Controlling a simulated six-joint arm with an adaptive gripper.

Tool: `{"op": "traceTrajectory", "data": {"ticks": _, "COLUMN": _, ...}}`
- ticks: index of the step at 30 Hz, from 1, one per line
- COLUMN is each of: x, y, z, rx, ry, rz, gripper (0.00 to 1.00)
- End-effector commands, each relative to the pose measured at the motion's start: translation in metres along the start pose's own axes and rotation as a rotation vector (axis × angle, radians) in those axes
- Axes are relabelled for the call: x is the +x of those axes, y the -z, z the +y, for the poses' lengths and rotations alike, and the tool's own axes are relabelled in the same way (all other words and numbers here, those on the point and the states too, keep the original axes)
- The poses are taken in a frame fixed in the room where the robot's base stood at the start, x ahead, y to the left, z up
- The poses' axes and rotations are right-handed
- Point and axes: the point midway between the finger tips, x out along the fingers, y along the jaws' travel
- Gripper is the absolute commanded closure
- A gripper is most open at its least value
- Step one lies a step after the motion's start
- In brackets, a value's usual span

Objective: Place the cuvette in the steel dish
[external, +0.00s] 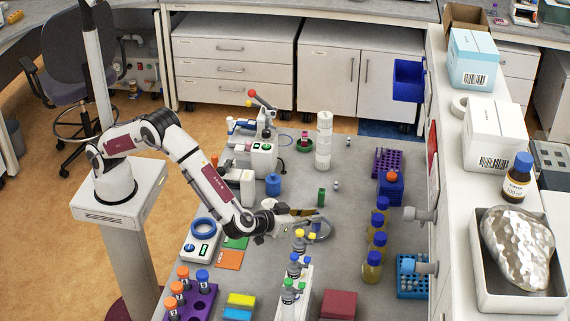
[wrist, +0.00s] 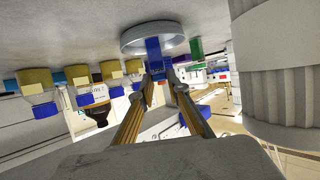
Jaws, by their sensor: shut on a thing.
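My gripper (external: 313,213) reaches over the middle of the bench. In the wrist view, which looks upside down, its two fingers (wrist: 159,80) close on a slim blue cuvette (wrist: 153,48). The cuvette's lower end lies between the fingertips and is partly hidden by them. The round grey steel dish (wrist: 130,40) is right at the cuvette in that view; I cannot tell whether they touch. In the external view the dish (external: 323,235) shows just below my fingers, partly covered by them. The cuvette is too small to make out clearly there.
A green cylinder (external: 321,196) stands just beyond my gripper. Several blue-capped bottles (external: 376,243) line the right side. A tall white cylinder (external: 324,140) stands farther back. Bare bench lies between the dish and the bottles.

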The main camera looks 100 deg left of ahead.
Motion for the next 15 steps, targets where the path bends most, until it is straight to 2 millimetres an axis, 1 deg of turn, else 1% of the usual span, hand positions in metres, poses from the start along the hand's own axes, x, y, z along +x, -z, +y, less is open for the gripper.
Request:
{"op": "traceTrajectory", "data": {"ticks": 1, "x": 0.0005, "y": -0.0012, "z": 0.0, "rx": 0.001, "ry": 0.0, "rz": 0.0, "gripper": 1.0}}
{"op": "traceTrajectory", "data": {"ticks": 2, "x": 0.0004, "y": -0.0009, "z": 0.0, "rx": 0.0, "ry": 0.0, "rz": 0.0, "gripper": 0.76}}
{"op": "traceTrajectory", "data": {"ticks": 3, "x": 0.0003, "y": -0.0009, "z": 0.0, "rx": 0.0, "ry": 0.0, "rz": 0.0, "gripper": 0.67}}
{"op": "traceTrajectory", "data": {"ticks": 15, "x": -0.0001, "y": 0.0003, "z": 0.0001, "rx": 0.0, "ry": 0.0, "rz": 0.0, "gripper": 0.67}}
